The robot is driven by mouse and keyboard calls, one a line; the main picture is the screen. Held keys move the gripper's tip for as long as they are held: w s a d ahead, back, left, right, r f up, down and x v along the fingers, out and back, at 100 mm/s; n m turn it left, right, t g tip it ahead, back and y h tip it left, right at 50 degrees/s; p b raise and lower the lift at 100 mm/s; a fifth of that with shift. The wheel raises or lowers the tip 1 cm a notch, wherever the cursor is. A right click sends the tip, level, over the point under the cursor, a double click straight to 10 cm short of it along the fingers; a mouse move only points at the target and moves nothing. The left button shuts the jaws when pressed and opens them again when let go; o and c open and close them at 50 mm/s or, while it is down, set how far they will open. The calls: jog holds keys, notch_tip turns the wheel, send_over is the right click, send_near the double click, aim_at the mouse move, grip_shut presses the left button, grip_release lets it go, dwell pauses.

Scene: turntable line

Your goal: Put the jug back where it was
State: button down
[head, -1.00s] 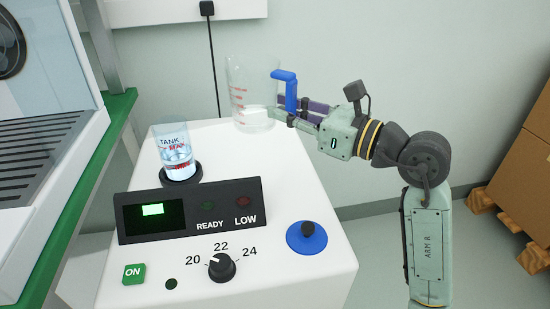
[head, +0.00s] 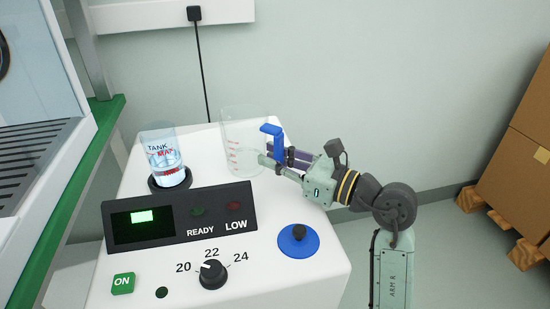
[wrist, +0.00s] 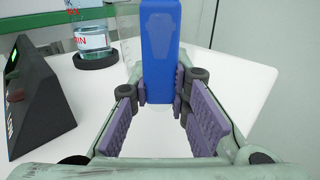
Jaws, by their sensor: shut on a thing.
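The clear jug (head: 240,143) with red marks and a blue handle (head: 272,143) is upright over the back of the white machine top (head: 190,215), right of the tank. My gripper (head: 277,161) is shut on the handle from the right. The wrist view shows the blue handle (wrist: 162,50) between the purple finger pads; the clear body behind it is mostly hidden. A little clear liquid seems to lie low in the jug. I cannot tell whether its base touches the top.
The tank (head: 163,150) stands in a black ring left of the jug. In front are the display panel (head: 180,212), the dial (head: 213,274) and a blue round lid (head: 298,241) with a black knob. A green-edged bench (head: 80,180) is at left, boxes (head: 520,165) at right.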

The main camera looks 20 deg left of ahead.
jog(key=shift+f+b, duration=0.2)
jog(key=shift+b, duration=0.1)
jog(key=c, duration=1.5)
grip_release()
jog(key=shift+r, duration=0.1)
jog(key=shift+r+p, duration=0.15)
jog(key=shift+p, duration=0.15)
jog(key=b+v, duration=0.2)
jog(key=v, duration=1)
jog(key=shift+d+b, duration=0.1)
jog(key=shift+b, duration=0.2)
